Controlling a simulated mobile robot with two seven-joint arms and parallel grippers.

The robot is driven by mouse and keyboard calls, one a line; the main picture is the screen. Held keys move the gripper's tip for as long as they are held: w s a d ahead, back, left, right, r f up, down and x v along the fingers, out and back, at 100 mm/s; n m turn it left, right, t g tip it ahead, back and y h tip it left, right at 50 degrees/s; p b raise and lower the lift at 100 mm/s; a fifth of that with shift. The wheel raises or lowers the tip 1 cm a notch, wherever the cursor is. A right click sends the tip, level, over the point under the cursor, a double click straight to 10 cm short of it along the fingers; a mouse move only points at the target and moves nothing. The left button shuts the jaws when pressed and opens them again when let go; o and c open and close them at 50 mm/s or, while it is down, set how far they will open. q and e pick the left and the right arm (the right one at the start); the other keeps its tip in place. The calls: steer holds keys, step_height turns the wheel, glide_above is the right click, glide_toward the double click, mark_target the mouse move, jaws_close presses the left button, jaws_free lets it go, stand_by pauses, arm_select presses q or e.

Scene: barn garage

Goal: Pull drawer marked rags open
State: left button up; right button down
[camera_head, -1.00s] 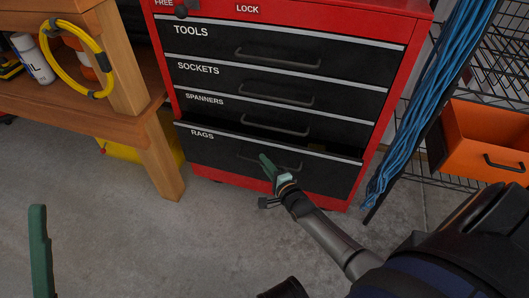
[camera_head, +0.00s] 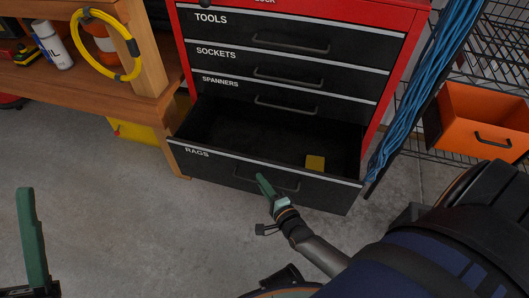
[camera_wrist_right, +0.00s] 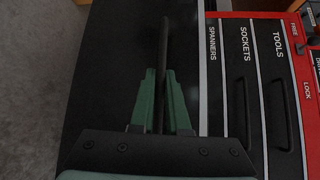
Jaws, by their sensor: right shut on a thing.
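The black drawer marked RAGS (camera_head: 200,160) is the bottom one of the red tool cabinet (camera_head: 392,80). It stands well open, its dark inside showing, with a small yellow thing (camera_head: 315,162) in it. My right gripper (camera_head: 267,188) is at the drawer's front and shut on its dark bar handle. In the right wrist view the handle (camera_wrist_right: 165,50) runs between the green fingers (camera_wrist_right: 163,100). My left gripper (camera_head: 34,240) shows only partly at the lower left, one green finger upright, away from the cabinet; its opening cannot be judged.
The drawers marked TOOLS, SOCKETS and SPANNERS (camera_head: 260,85) above are closed. A wooden bench (camera_head: 150,60) stands at the left, with a yellow bin (camera_head: 135,131) beneath. Blue cable (camera_head: 425,90) and an orange bin (camera_head: 485,120) on a wire rack are at the right. The floor in front is clear.

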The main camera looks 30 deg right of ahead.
arm_select(q)
steer(key=shift+s+a, duration=0.15)
arm_select(e)
steer(key=shift+s+a, duration=0.35)
steer(key=shift+s, duration=0.05)
steer(key=c, duration=0.9)
jaws_free()
arm_select(q)
steer(key=shift+s, duration=0.1)
